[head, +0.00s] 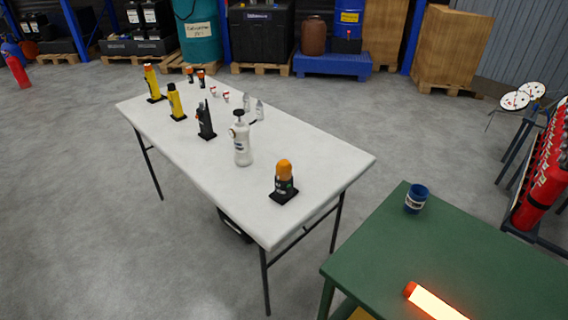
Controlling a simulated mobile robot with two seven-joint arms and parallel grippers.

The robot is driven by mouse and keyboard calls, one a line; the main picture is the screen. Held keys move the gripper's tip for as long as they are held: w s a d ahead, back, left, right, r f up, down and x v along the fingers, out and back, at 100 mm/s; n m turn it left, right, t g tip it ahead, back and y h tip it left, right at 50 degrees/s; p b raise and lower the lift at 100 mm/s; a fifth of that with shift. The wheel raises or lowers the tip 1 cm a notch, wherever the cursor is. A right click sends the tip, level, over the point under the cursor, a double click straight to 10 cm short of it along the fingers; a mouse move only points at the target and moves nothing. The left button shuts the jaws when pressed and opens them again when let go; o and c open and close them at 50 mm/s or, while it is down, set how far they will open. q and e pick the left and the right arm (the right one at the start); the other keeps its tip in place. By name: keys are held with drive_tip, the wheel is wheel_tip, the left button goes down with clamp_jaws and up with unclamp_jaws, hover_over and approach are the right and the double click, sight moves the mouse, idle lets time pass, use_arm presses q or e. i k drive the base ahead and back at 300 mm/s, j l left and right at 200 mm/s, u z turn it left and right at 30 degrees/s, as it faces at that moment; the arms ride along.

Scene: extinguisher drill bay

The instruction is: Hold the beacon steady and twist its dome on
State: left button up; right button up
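The beacon (284,186) stands upright near the right front end of the white table, on a flat black base plate. Its body is dark with a pale label. An orange dome (284,168) sits on top of the body. From this distance I cannot tell whether the dome is screwed down or only resting there. Neither of my grippers shows in the head view, and nothing touches the beacon.
The white folding table (320,153) also carries a white pump bottle (242,145), a black radio (206,121) and yellow torches (176,103). A green table (450,245) at right holds a blue jar (416,199) and glowing orange-ended tube (434,302). Red extinguishers (540,190) stand at far right.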

sight(283, 168)
drive_tip(key=z, duration=0.45)
drive_tip(key=j+z, duration=0.35)
drive_tip(key=z, duration=0.15)
drive_tip(key=i+j+z, duration=0.1)
drive_tip(key=j+z, duration=0.25)
drive_tip(key=z, duration=0.15)
drive_tip(key=k+j+z, duration=0.1)
drive_tip(key=j+z, duration=0.15)
drive_tip(key=j, duration=0.2)
drive_tip(key=k+j+z, duration=0.2)
drive_tip(key=j, duration=0.2)
drive_tip(key=j+z, duration=0.1)
drive_tip(key=j, duration=0.35)
drive_tip(key=k+j+z, duration=0.1)
drive_tip(key=j, duration=0.35)
drive_tip(key=k, duration=0.05)
